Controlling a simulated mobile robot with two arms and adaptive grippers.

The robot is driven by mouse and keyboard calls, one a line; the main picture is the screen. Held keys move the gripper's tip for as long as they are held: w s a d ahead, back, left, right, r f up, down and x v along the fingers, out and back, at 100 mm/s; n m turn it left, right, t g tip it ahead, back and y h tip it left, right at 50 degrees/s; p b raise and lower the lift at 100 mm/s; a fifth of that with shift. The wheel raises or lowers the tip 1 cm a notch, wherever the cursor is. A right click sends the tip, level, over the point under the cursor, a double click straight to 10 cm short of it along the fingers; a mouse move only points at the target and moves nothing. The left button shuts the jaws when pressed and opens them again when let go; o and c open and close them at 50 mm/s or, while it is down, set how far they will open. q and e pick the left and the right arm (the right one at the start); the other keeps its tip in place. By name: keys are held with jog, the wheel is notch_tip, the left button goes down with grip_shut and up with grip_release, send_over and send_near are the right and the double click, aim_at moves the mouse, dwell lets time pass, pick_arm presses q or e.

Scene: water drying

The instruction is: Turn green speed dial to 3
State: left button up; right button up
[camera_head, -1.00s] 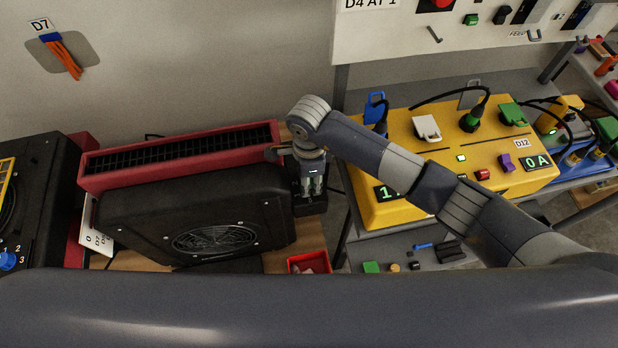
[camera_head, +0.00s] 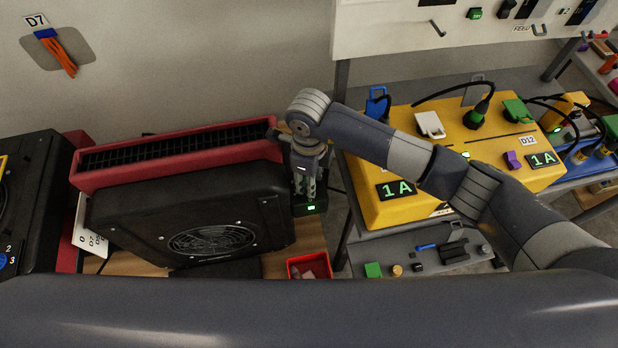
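I cannot make out a green speed dial in the head view. My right gripper (camera_head: 308,192) points down beside the right end of the black fan unit (camera_head: 215,205). Its fingertips are over a small black box (camera_head: 309,209) with a lit green indicator. The fingers hide much of that box, and I cannot tell whether they grip anything. At the left edge is a blue dial (camera_head: 3,262) on another black unit, with marks 2 and 3 near it. My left gripper is not in view.
A yellow power box (camera_head: 385,170) at the right has two displays reading 1A. A red tray (camera_head: 309,267) and small loose parts lie below. A red radiator-like housing (camera_head: 180,155) stands behind the fan unit. My arm link spans the bottom.

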dwell(0.5)
jog(key=o, duration=1.1)
jog(key=shift+c, duration=0.2)
notch_tip(320, 180, up, 12)
